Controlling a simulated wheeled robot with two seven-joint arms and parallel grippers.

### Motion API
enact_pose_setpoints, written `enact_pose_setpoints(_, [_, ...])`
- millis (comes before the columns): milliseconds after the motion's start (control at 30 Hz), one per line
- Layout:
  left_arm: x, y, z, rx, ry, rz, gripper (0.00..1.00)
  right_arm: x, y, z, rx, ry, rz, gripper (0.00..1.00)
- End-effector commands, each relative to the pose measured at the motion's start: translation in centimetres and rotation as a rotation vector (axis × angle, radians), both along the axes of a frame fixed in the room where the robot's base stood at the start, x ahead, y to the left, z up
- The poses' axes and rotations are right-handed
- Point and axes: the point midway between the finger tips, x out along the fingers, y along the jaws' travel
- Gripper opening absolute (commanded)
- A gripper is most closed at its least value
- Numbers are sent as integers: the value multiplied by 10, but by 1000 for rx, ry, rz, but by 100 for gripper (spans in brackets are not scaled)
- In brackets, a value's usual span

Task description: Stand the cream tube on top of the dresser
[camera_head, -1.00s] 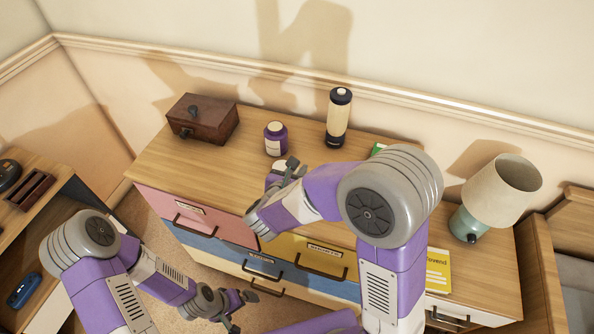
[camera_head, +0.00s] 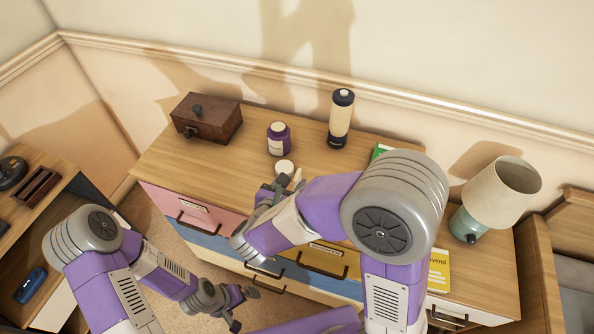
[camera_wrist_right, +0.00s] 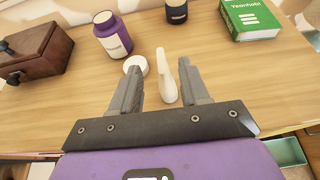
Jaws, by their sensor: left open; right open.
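The cream tube (camera_wrist_right: 165,78) is a slim white piece that looks upright on the dresser top (camera_wrist_right: 222,75). In the head view it shows as a small pale shape (camera_head: 297,175) beside my right gripper (camera_head: 272,192). In the right wrist view the open fingers of the right gripper (camera_wrist_right: 160,88) lie to either side of the tube, with gaps visible. I cannot tell whether its base touches the wood. My left gripper (camera_head: 240,308) is open and empty, low in front of the drawers.
A round white lid or jar (camera_head: 285,167) is close to the tube. Behind stand a purple jar (camera_head: 278,138), a black-and-cream bottle (camera_head: 341,118) and a brown box (camera_head: 207,118). A green book (camera_wrist_right: 252,18) and a lamp (camera_head: 500,195) are to the right.

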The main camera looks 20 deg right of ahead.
Motion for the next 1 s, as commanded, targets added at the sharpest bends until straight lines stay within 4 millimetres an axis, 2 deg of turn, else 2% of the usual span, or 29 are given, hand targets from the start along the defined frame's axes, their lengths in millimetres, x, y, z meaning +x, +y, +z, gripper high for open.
enact_pose_setpoints(100, [0,0,7,0,0,0,100,-18,13,11,0,0,4,45])
enact_pose_setpoints(333, [0,0,11,0,0,0,100,-36,25,19,-1,-1,1,45])
enact_pose_setpoints(1000, [0,0,11,0,0,0,100,-38,26,19,-1,1,0,45])
